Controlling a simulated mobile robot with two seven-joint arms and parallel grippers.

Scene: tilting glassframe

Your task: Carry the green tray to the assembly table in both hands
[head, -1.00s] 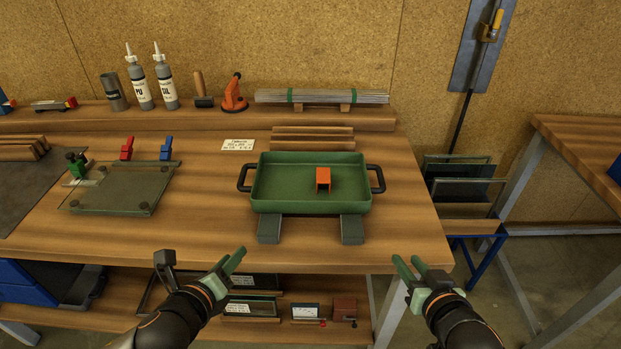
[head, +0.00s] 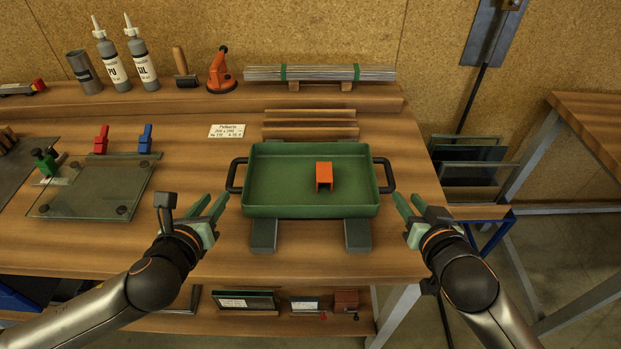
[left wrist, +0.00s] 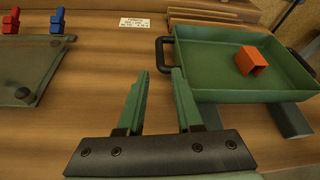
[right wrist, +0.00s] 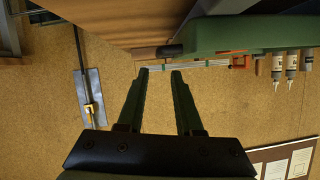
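The green tray (head: 280,180) rests on two grey-green support blocks on the wooden bench, with a black handle at each side. An orange bracket-like piece (head: 324,177) sits inside it. My left gripper (head: 215,204) is open and empty, just left of and nearer than the left handle (head: 236,176). In the left wrist view its open fingers (left wrist: 157,85) point toward the bench beside the tray. My right gripper (head: 405,205) is open and empty, just right of and nearer than the right handle (head: 384,175). In the right wrist view the open fingers (right wrist: 160,80) show below the tray edge.
A glass plate with red and blue clamps (head: 93,188) lies left of the tray. Bottles (head: 113,65), an orange tool (head: 221,72) and a rod bundle (head: 320,73) stand on the back ledge. Another wooden table (head: 590,120) is at the right, across a floor gap.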

